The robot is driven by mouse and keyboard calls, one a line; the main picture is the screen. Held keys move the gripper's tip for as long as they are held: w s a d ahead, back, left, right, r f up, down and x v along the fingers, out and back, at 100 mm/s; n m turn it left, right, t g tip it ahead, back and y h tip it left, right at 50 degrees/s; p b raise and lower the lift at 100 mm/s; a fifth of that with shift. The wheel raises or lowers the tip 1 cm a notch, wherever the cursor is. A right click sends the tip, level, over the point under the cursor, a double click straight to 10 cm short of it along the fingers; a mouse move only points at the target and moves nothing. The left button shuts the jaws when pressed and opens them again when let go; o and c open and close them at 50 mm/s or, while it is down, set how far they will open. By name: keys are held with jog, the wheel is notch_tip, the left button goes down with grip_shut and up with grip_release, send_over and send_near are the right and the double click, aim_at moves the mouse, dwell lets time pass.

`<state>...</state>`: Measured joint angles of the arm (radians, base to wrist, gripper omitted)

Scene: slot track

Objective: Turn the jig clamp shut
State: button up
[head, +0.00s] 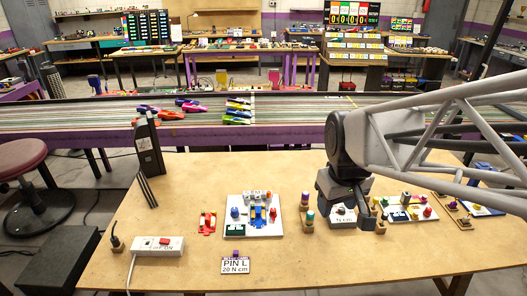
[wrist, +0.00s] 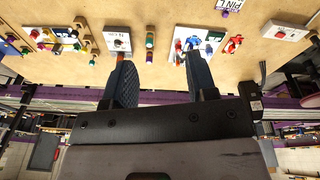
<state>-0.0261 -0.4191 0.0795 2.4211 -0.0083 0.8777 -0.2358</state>
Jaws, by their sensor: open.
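The jig is a white plate (head: 232,229) with a blue car-shaped piece (head: 257,213), a blue knob (head: 235,212) and a red part (head: 273,213) on it, right of the table's middle-left. I cannot tell which part is the clamp or how far it is turned. The jig also shows in the wrist view (wrist: 207,34), partly behind one finger. My gripper (wrist: 157,60) is open, with two dark blue fingers apart and nothing held between them. In the head view its dark body (head: 342,190) hangs right of the jig; its fingertips are not clear there.
A wooden stand with coloured tops (head: 308,215) stands between jig and gripper. A white box (head: 342,217) is partly hidden by the gripper. The front right is clear.

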jog(key=w+a+f+n, duration=0.2)
jog(key=w+f+n, duration=0.2)
jog(key=w, duration=0.7)
jog(key=n+g, duration=0.2)
jog(key=n, duration=0.6)
send_over(274, 210)
notch_tip(274, 210, down, 22)
jog(key=shift+a+f, duration=0.1)
jog(key=shift+f, duration=0.1)
jog(key=shift+f, duration=3.75)
jog(key=c, duration=0.9)
